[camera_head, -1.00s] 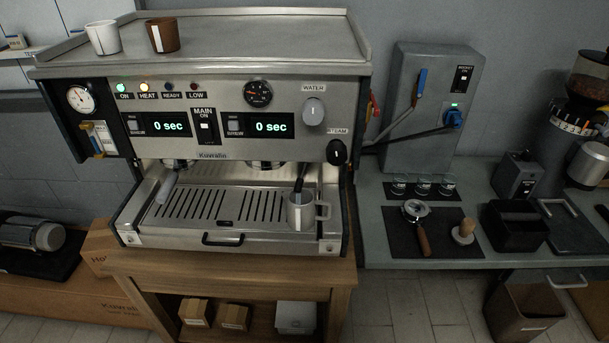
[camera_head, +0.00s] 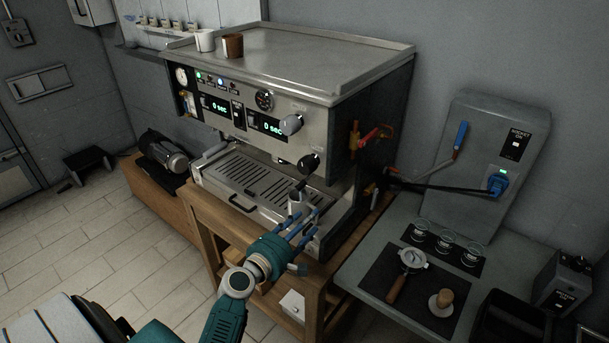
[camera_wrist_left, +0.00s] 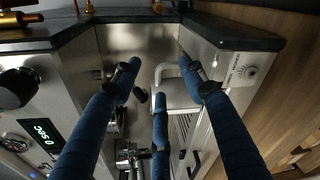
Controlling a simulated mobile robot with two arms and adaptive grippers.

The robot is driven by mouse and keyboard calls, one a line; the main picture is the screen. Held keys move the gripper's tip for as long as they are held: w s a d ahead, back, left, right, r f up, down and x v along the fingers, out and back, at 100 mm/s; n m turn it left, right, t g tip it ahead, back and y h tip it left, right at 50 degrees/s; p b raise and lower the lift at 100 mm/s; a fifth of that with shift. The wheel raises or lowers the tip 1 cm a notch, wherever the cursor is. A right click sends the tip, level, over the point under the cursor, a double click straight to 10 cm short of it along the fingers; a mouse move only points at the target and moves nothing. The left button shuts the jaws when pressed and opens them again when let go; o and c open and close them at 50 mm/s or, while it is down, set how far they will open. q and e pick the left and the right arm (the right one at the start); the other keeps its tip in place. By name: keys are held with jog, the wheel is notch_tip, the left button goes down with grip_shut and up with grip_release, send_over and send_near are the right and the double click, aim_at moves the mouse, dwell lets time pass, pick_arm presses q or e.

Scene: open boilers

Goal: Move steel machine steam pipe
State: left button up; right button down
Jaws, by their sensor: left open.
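The steel espresso machine (camera_head: 290,62) stands on a wooden stand. Its steam pipe (camera_head: 300,185) hangs below the black steam knob (camera_head: 308,163), with the lower end at a metal cup (camera_head: 295,203) on the drip tray's right end. In the left wrist view, the cup (camera_wrist_left: 178,94) lies between the fingers' lines of sight and the pipe's dark tip (camera_wrist_left: 141,96) shows beside it. My left gripper (camera_head: 300,225) is open, its blue fingers spread toward the tray's right front corner, close to the cup. Contact cannot be told. My right gripper is not in view.
The drip tray (camera_head: 240,180) has a front handle. A side table at right holds a portafilter (camera_head: 411,262), a tamper (camera_head: 441,300) and several small glasses. A cable runs from the machine to the wall box (camera_head: 495,140). Two cups stand on top.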

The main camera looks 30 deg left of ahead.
aim_at(302, 181)
pick_arm(q)
jog(key=w+a+r+n+t+y, duration=0.1)
jog(key=a+r+n+y, duration=0.25)
jog(key=a+n, duration=0.25)
jog(key=shift+h, duration=0.35)
jog(key=w, duration=0.3)
jog(key=w+a, duration=0.1)
jog(key=w, duration=0.6)
jog(key=shift+a+r, duration=0.25)
jog(key=shift+a, duration=0.15)
grip_shut()
